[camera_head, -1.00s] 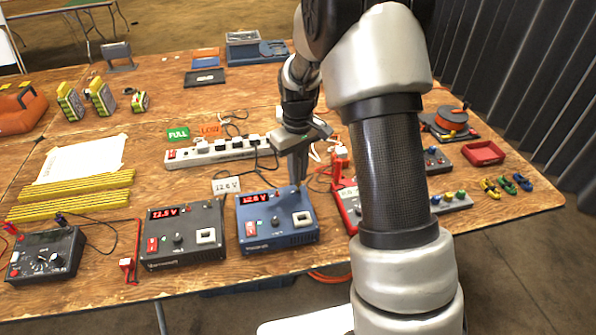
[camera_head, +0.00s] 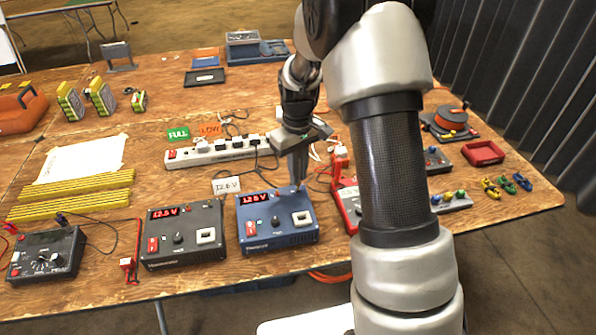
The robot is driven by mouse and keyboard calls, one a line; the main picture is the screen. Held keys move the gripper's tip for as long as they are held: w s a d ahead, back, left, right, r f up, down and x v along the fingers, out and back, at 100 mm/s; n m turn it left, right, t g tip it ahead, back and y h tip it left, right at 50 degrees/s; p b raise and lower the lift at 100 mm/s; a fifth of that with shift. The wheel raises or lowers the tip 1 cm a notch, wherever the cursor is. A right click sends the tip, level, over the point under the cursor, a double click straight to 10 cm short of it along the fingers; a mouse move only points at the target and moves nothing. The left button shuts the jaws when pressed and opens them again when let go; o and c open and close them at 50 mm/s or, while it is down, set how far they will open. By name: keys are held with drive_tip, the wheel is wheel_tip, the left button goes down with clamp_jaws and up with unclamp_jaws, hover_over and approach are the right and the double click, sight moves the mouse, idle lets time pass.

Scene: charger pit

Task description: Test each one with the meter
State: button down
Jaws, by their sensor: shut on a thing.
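My gripper (camera_head: 298,180) points down at the back right edge of the blue charger (camera_head: 278,238). Its fingers are closed together on something too small or hidden to make out. A dark box with a dial (camera_head: 47,262), which looks like a meter, stands at the far left with red and black leads. Yellow-and-dark battery packs (camera_head: 102,97) stand at the back left. My arm hides part of the right side.
A white power strip (camera_head: 228,152) with plugs and cables lies behind the chargers. Green FULL (camera_head: 178,134) and orange LOW (camera_head: 211,130) cards lie behind it. Yellow strips (camera_head: 75,197) lie at left; a red tray (camera_head: 483,153) is at right.

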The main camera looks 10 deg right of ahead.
drive_tip(key=shift+f+b, duration=0.5)
drive_tip(key=shift+f, duration=0.45)
idle(1.3)
drive_tip(key=c, duration=1.4)
unclamp_jaws()
drive_tip(key=shift+o, duration=0.2)
drive_tip(key=shift+r+p, duration=2.7)
drive_tip(key=shift+r, duration=1.1)
